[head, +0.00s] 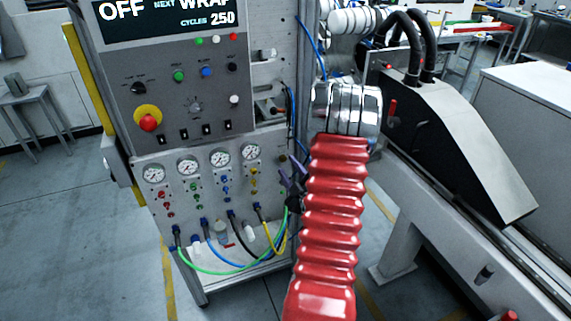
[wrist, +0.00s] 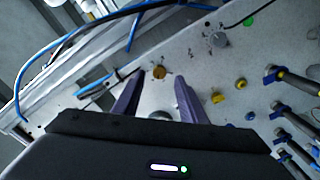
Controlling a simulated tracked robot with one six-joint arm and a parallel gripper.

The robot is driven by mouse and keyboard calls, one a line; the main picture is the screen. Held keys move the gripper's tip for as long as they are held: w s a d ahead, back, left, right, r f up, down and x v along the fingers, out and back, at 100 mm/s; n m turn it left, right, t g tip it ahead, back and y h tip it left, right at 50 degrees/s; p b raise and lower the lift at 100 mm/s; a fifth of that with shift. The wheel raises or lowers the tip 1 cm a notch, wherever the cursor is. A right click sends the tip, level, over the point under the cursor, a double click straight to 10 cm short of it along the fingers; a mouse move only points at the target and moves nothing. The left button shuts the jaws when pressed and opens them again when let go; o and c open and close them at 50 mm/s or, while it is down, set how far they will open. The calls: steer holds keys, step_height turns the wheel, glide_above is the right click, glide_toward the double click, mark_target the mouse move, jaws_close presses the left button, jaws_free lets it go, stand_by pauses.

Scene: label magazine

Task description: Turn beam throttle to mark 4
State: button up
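My gripper (wrist: 158,90) is open, its two dark purple fingers apart in front of the lower grey panel in the wrist view. A small brass knob (wrist: 159,72) shows in the gap, beyond the fingertips. A silver round part (wrist: 158,115) lies between the fingers, partly hidden by my gripper's body. A grey round knob with small marks (wrist: 215,38) is up and to the right. I cannot tell which is the beam throttle, nor read any mark. In the head view my gripper (head: 291,177) is at the panel's right edge, partly hidden by my red arm.
Yellow knobs (wrist: 240,84) and blue hose fittings (wrist: 272,75) sit to the right in the wrist view. The head view shows several gauges (head: 188,167), coloured hoses (head: 222,268) and a red stop button (head: 148,122). A black sloped housing (head: 455,140) stands right of my arm.

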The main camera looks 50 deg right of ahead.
mark_target(283, 160)
steer(key=shift+x, duration=1.7)
steer(key=shift+c, duration=0.5)
jaws_close()
